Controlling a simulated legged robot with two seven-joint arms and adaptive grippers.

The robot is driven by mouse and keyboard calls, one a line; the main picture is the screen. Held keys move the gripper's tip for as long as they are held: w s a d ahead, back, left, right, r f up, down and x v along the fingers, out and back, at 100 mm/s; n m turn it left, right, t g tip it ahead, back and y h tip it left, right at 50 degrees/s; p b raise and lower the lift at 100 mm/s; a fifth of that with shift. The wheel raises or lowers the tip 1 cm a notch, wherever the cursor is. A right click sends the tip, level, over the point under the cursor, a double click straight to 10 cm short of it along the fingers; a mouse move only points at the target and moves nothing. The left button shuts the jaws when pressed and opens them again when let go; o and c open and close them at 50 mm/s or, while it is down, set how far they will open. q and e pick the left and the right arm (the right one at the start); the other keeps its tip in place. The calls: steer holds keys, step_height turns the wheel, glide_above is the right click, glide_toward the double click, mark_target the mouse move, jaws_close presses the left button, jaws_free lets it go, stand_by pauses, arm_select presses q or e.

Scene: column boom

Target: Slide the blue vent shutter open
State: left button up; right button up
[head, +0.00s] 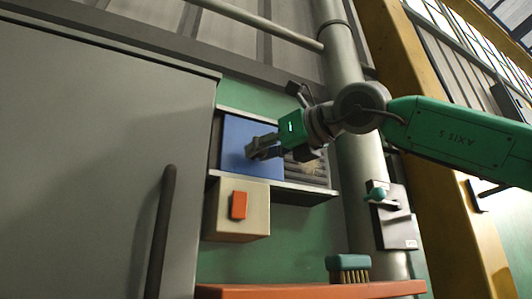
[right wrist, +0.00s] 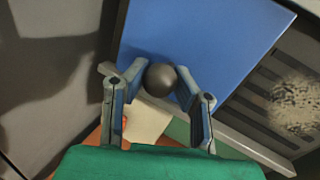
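The blue vent shutter (head: 240,135) sits at the left of its rail frame on the green wall. To its right the vent's slats (head: 313,172) show bare, partly behind my arm. My right gripper (head: 252,149) is in front of the shutter. In the right wrist view the blue panel (right wrist: 205,35) carries a dark round knob (right wrist: 161,78). My right gripper's fingertips (right wrist: 160,76) close in on both sides of this knob and appear to touch it. My left gripper is not in view.
A cream box with an orange switch (head: 239,205) is just below the shutter. A green-backed brush (head: 348,268) stands on an orange shelf (head: 300,291). A grey cabinet door with a dark handle (head: 162,230) fills the left. A thick pipe (head: 362,170) runs behind my right arm.

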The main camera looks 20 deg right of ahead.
steer(key=o, duration=0.4)
steer(key=shift+w+f, duration=0.1)
steer(key=shift+w, duration=0.2)
steer(key=shift+a, duration=0.1)
steer(key=shift+s, duration=0.4)
steer(key=v, duration=1.1)
steer(key=shift+d, duration=0.3)
steer(key=shift+s+a, duration=0.1)
steer(key=shift+a, duration=0.1)
